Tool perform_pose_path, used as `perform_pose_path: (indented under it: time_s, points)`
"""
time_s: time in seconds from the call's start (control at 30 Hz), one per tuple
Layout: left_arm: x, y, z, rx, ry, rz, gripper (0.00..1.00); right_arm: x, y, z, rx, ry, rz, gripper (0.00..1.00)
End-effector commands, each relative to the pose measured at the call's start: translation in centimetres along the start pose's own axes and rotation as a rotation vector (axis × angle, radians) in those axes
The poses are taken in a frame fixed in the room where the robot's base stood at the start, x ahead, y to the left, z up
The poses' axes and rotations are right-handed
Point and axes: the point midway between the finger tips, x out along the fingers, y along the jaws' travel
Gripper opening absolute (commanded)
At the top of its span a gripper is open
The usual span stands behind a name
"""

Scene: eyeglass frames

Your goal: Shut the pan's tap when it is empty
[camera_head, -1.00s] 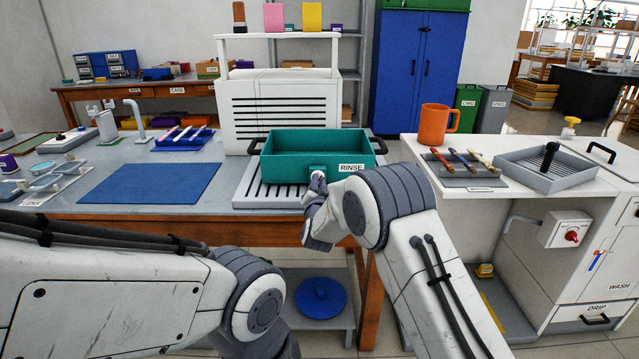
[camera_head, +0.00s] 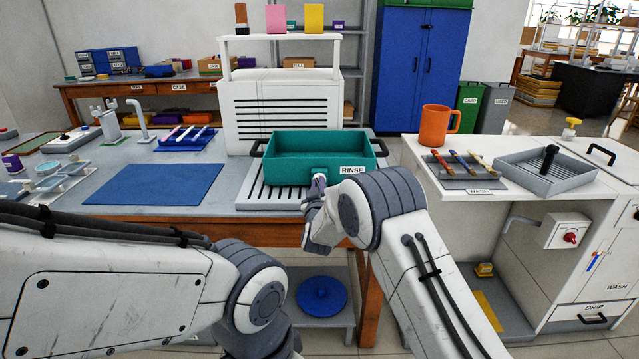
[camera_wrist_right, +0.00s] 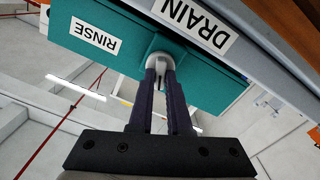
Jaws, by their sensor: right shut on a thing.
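The teal pan (camera_head: 285,177), labelled RINSE, sits on a ribbed grey drain board (camera_head: 252,189) at the bench's front edge. Its front wall hides its floor, so I cannot tell whether liquid is in it. A pale round tap (camera_head: 319,178) sticks out low on the pan's front. My right gripper (camera_head: 317,188) is at that tap. Which way the tap is turned is unclear. My left arm shows, but its gripper is out of view.
A blue mat (camera_head: 152,184) lies on the bench left of the pan. A white slatted unit (camera_head: 278,107) stands behind it. To the right, a white counter holds an orange mug (camera_head: 437,126), brushes and a grey tray (camera_head: 545,175). A DRAIN label (camera_wrist_right: 195,22) is on the bench edge.

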Motion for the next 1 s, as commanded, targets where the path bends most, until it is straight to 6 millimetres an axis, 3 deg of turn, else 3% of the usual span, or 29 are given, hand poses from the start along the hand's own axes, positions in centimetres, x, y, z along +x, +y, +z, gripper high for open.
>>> perform_pose_path:
  time_s: [0.5,1.0]
  points:
    - [-1.3,0.1,-0.1,0.0,0.0,0.0,0.6,0.0,-0.2,0.0,-0.336,-0.001,-0.002,0.0]
    - [-1.5,0.1,-0.1,0.0,0.0,0.0,0.6,0.0,-0.3,0.1,-0.398,0.0,-0.002,0.0]
